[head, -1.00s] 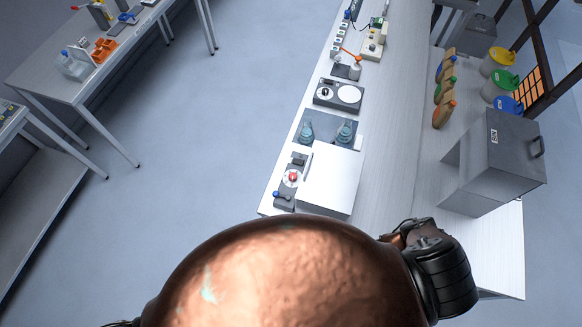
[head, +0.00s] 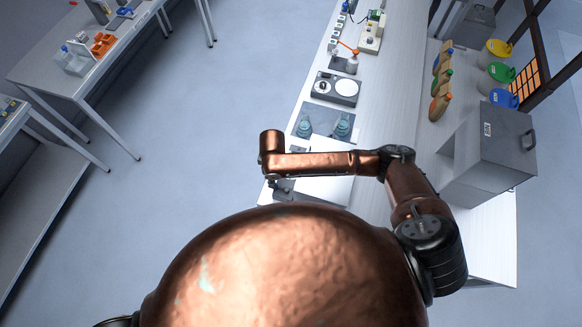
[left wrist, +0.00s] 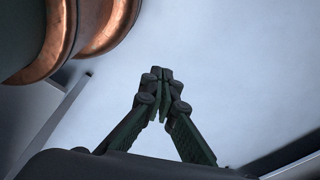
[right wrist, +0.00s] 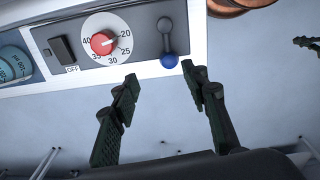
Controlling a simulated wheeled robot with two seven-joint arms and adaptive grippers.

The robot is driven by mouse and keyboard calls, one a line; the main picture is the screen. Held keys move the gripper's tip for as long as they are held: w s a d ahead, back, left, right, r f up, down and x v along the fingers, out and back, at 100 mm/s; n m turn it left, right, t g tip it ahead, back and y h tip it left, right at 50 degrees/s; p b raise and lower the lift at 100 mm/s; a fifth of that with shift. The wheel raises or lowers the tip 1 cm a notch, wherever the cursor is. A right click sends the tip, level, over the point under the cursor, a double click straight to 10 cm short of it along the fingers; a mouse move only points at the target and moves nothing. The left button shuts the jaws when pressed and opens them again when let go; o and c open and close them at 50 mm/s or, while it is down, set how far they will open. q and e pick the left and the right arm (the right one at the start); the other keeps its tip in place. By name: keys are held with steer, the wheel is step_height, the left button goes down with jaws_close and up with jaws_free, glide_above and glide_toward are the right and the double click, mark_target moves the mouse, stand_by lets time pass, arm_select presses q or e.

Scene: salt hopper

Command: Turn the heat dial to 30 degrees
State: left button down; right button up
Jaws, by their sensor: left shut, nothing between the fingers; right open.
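The heat dial (right wrist: 102,43) is a red knob on a white round scale marked 20 to 40, on a grey panel in the right wrist view. I cannot clearly read where the knob points. My right gripper (right wrist: 158,77) is open and empty, its fingertips below the panel and right of the dial, apart from it. In the head view my right arm reaches across the white-topped device (head: 325,190) and hides the dial. My left gripper (left wrist: 161,76) is shut and empty over the pale floor in the left wrist view.
Beside the dial are a black switch (right wrist: 62,50) marked OFF and a lever with a blue ball (right wrist: 168,61), close to my right fingertips. Blue-tinted flasks (head: 342,126) stand behind the device. A grey box (head: 492,145) stands on the right.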

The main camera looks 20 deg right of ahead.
steer(key=w+d+r+n, duration=0.1)
steer(key=d, duration=0.1)
steer(key=w+d+r+n, duration=0.1)
steer(key=d, duration=0.2)
steer(key=w+d, duration=0.2)
steer(key=shift+d+r+n+g+b, duration=0.3)
steer(key=shift+d+r+n, duration=0.05)
steer(key=shift+r+n, duration=0.05)
steer(key=shift+d+f, duration=0.15)
steer(key=shift+f, duration=0.05)
arm_select(q)
steer(key=shift+s+a+r+p, duration=0.1)
steer(key=shift+s+r+p, duration=0.2)
steer(key=shift+s+p, duration=0.35)
arm_select(e)
steer(key=shift+w+f, duration=0.1)
steer(key=shift+f, duration=3.45)
arm_select(q)
steer(key=shift+w, duration=0.15)
arm_select(e)
steer(key=shift+c, duration=0.7)
jaws_close()
